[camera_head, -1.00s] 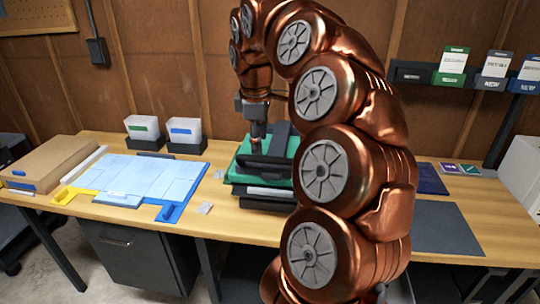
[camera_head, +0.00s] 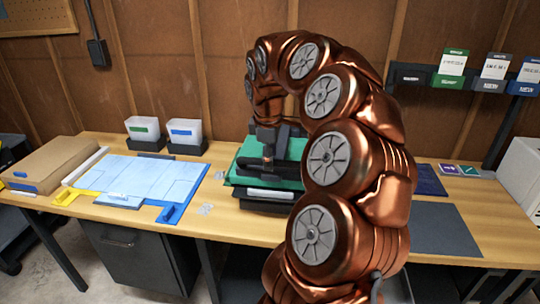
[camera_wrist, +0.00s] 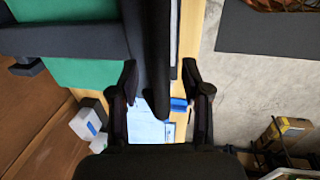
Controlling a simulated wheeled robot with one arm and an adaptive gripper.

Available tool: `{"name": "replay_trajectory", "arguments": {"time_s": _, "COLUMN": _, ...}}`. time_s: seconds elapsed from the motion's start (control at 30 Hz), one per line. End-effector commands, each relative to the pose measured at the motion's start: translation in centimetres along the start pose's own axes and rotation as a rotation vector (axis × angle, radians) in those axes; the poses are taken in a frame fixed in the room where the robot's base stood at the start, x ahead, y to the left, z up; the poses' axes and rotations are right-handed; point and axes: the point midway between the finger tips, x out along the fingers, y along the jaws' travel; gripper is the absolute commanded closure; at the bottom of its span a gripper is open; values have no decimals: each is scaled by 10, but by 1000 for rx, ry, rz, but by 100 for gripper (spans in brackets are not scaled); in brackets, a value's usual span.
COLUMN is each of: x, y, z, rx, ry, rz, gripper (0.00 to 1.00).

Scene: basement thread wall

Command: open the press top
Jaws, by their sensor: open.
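The press (camera_head: 247,180) stands on the bench with a green top face and dark crossbars. In the wrist view its green face (camera_wrist: 85,85) and a dark crossbar (camera_wrist: 60,40) fill the upper left. A long dark bar (camera_wrist: 156,55), apparently part of the press, runs down between my fingers in the picture. My gripper (camera_head: 268,164) is low over the press in the head view. Its two fingers (camera_wrist: 160,84) are apart in the wrist view, one on each side of the dark bar. I cannot tell whether they touch it.
A blue sheet board (camera_head: 138,180) with yellow and blue corner pieces lies left of the press. Two white bins (camera_head: 185,131) stand behind it. A cardboard box (camera_head: 60,160) sits at far left. A dark mat (camera_head: 440,230) lies to the right. My arm hides part of the bench.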

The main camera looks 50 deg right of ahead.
Motion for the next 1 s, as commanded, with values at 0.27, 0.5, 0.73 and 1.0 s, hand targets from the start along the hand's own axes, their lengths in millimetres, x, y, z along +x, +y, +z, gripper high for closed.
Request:
{"name": "replay_trajectory", "arguments": {"time_s": 0.27, "x": 6, "y": 0, "z": 0, "rx": 1, "ry": 2, "rz": 2, "gripper": 52}}
{"name": "replay_trajectory", "arguments": {"time_s": 0.5, "x": 6, "y": 0, "z": 0, "rx": 0, "ry": 1, "rz": 2, "gripper": 69}}
{"name": "replay_trajectory", "arguments": {"time_s": 0.73, "x": 6, "y": 0, "z": 0, "rx": 0, "ry": 1, "rz": 2, "gripper": 93}}
{"name": "replay_trajectory", "arguments": {"time_s": 1.0, "x": 6, "y": 0, "z": 0, "rx": 0, "ry": 1, "rz": 2, "gripper": 100}}
